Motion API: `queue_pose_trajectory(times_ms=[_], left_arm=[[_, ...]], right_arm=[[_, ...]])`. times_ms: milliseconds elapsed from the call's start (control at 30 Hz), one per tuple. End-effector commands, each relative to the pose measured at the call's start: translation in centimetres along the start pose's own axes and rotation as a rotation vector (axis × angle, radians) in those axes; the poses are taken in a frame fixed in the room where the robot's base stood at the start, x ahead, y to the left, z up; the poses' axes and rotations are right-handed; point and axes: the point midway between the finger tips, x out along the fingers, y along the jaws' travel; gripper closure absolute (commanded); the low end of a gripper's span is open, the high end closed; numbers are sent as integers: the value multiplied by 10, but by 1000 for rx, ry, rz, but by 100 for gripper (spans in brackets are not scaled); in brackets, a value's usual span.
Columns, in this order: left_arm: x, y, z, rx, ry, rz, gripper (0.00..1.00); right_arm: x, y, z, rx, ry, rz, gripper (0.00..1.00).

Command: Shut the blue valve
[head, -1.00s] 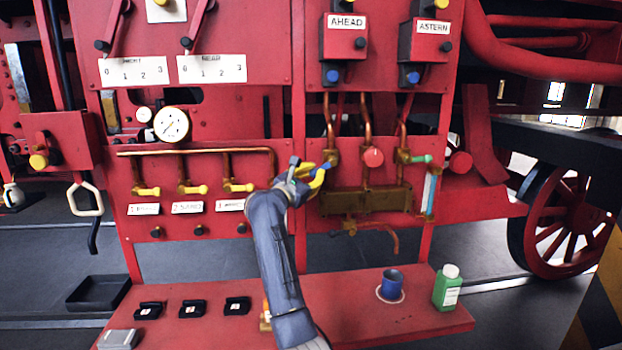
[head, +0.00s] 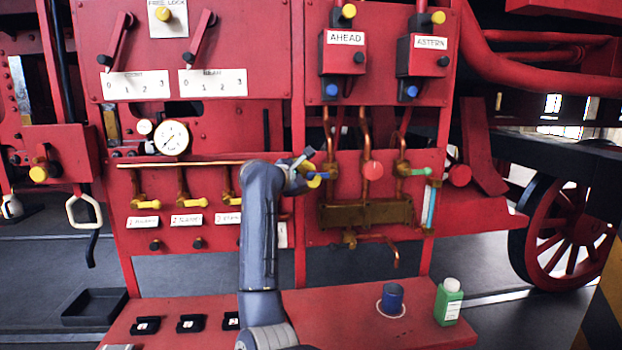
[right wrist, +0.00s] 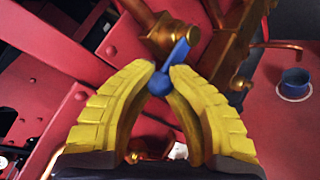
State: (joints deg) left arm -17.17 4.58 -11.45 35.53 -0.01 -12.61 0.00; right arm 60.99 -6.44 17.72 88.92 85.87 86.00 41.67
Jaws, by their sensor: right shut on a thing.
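The blue valve's lever (head: 325,176) is on a brass fitting at the left end of the row of copper pipes on the red panel. In the right wrist view, the blue lever (right wrist: 179,54) runs from the brass body (right wrist: 164,37) down to a round blue knob (right wrist: 159,84). My right gripper (head: 316,179) is at the lever, its arm rising from below. In the right wrist view, its yellow fingers (right wrist: 162,74) close around the lever's knob end. The arm and gripper hide part of the valve in the head view. My left gripper is not in view.
A red round knob (head: 373,169) and a green-handled valve (head: 417,171) are to the right. Yellow valves (head: 146,204) line the panel at left. A blue cup (head: 392,298) and a green bottle (head: 448,302) stand on the red shelf (head: 350,325) below.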

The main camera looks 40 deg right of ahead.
Motion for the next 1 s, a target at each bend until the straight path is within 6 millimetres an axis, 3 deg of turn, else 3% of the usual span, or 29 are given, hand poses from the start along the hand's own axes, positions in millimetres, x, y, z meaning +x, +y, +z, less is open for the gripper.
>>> queue_pose_trajectory(times_ms=[367,400,667,1000], left_arm=[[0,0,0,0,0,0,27],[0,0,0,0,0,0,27],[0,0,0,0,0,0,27],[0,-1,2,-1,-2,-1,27]], right_arm=[[-1,4,3,6,-1,6,100],[-1,4,3,6,-2,6,84],[0,2,2,5,-1,3,53],[-3,1,1,5,1,2,52]])
